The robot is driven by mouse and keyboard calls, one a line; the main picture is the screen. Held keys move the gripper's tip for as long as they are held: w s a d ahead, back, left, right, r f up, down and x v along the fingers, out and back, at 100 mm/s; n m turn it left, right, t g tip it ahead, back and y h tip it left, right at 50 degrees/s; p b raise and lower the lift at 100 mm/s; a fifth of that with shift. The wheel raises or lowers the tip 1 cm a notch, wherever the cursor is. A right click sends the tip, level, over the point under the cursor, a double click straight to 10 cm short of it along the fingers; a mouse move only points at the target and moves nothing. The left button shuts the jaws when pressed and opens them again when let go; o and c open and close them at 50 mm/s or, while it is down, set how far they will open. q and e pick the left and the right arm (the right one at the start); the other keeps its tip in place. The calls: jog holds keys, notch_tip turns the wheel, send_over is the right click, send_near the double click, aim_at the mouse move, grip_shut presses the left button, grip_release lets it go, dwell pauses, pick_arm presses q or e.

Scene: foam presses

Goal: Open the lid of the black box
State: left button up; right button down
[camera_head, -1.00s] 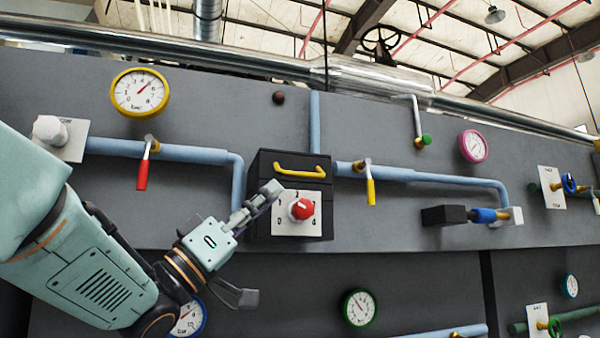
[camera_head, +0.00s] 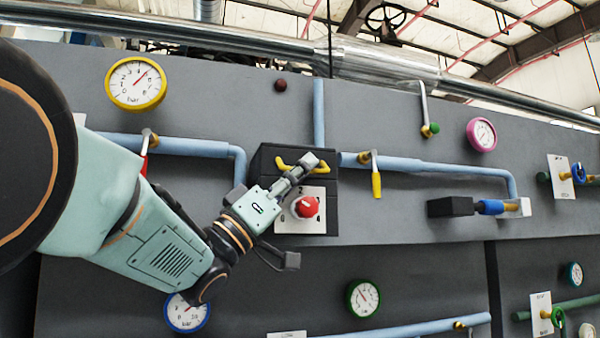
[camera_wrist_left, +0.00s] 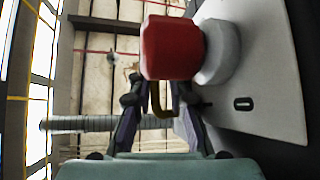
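The black box (camera_head: 332,205) is fixed to the grey panel in the middle of the head view. A yellow handle (camera_head: 283,164) is on its upper part, which looks shut. Below it, a red knob (camera_head: 306,206) sits on a white plate. My left gripper (camera_head: 298,213) is open in front of the box, one finger over the right part of the handle and the other below the box. Contact cannot be told. My right gripper is out of view.
A yellow lever (camera_head: 376,180) is just right of the box. A yellow gauge (camera_head: 135,83) is at upper left.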

pick_arm(q)
jog(key=shift+s+a+r, duration=0.15)
jog(key=shift+s, duration=0.25)
grip_shut()
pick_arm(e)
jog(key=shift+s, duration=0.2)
pick_arm(q)
jog(key=shift+w, duration=0.1)
jog(key=shift+r, duration=0.1)
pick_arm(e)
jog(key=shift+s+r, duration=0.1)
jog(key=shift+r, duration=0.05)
